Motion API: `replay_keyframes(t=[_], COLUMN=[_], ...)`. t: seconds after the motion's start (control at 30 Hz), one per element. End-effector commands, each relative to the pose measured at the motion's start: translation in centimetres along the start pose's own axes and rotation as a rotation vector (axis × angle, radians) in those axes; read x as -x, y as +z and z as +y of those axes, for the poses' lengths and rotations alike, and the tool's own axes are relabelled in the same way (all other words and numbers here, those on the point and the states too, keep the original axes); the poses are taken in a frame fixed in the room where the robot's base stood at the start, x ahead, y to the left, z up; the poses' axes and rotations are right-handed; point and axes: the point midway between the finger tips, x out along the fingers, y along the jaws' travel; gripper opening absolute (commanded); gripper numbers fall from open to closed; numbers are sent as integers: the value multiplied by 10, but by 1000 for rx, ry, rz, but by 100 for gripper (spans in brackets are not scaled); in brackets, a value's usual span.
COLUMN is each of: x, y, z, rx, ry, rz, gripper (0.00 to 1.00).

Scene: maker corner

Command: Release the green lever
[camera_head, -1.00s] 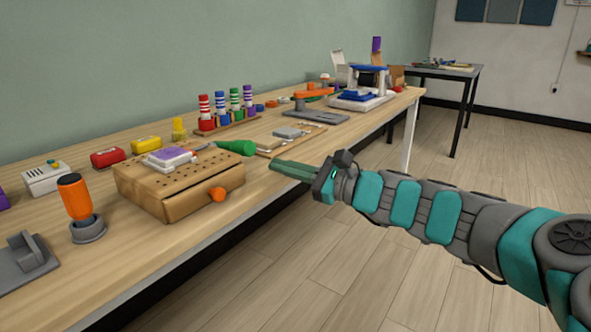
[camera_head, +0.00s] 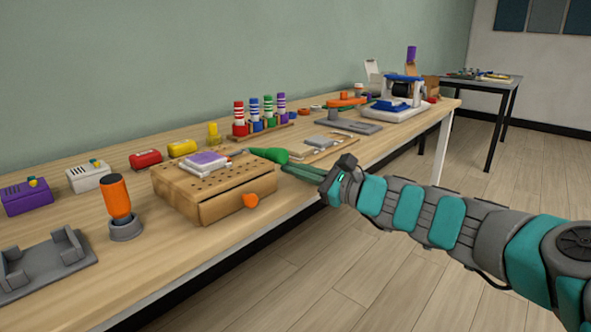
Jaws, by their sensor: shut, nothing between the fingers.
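The green lever (camera_head: 269,154) has a thick rounded green handle, with a thin shaft at its left end. It lies low behind the right rear corner of the wooden pegboard box (camera_head: 224,206); its mount is hard to make out. My gripper (camera_head: 287,169) reaches in from the right, its long green fingers shut and empty. The fingertips are just right of and slightly in front of the handle, very near it. I cannot tell whether they touch it.
The box has an orange knob (camera_head: 251,200) in front and a purple-topped block (camera_head: 206,159) on top. An orange-handled tool (camera_head: 116,196) stands left. Colored ringed posts (camera_head: 268,112) and a wooden tray (camera_head: 322,146) lie behind. The front table edge runs below my gripper.

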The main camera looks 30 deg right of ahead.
Motion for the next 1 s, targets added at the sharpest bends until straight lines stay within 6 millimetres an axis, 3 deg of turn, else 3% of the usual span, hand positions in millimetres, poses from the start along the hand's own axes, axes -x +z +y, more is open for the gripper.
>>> replay_keyframes(t=[1.0], x=[7], y=[16], z=[-4], rx=[-11], ry=[54], rz=[107], gripper=[0])
